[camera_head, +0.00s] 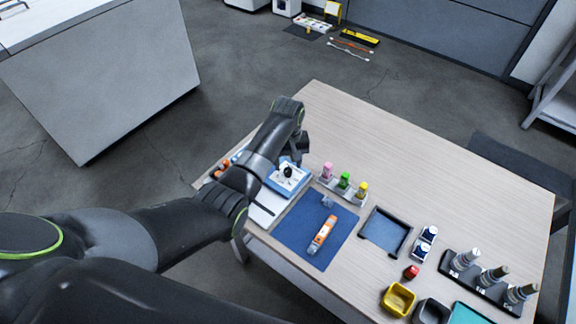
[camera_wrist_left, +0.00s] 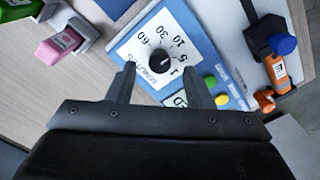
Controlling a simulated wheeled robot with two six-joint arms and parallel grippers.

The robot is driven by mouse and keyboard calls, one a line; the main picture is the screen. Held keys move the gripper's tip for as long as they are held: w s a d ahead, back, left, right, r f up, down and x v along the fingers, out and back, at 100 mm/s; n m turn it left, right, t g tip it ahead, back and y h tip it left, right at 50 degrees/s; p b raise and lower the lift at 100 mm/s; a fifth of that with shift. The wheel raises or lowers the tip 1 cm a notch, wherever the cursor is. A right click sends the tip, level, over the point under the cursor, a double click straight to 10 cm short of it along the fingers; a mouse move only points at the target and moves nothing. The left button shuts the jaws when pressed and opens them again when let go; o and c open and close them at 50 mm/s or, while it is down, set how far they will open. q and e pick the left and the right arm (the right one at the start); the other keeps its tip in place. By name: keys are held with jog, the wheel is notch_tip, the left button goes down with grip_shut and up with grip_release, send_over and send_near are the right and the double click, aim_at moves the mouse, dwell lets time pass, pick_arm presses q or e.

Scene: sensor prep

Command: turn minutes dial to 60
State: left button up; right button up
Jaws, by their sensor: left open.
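The minutes dial is a black knob (camera_wrist_left: 161,61) on a white face marked 60, 30, 10, 5 and 1. It sits on a blue timer box (camera_head: 289,178), where the knob (camera_head: 287,171) also shows in the head view. In the left wrist view a small pale mark on the knob seems to face the low-number side, but I cannot read it surely. My left gripper (camera_wrist_left: 163,85) is open and empty, its two fingertips apart near the dial's lower edge. In the head view the left gripper (camera_head: 302,150) is beside and above the box. The right gripper is not in view.
Pink, green and yellow bottles (camera_head: 344,182) stand in a rack right of the box. A blue mat (camera_head: 290,232) with an orange tool (camera_head: 323,234) lies in front. Green and yellow buttons (camera_wrist_left: 222,101) sit beside the dial. The far tabletop (camera_head: 400,150) is clear.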

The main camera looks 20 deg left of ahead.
aim_at(288, 172)
pick_arm(q)
jog(key=shift+f, duration=1.15)
jog(key=shift+c, duration=0.5)
jog(key=c, duration=0.9)
jog(key=shift+r, duration=0.1)
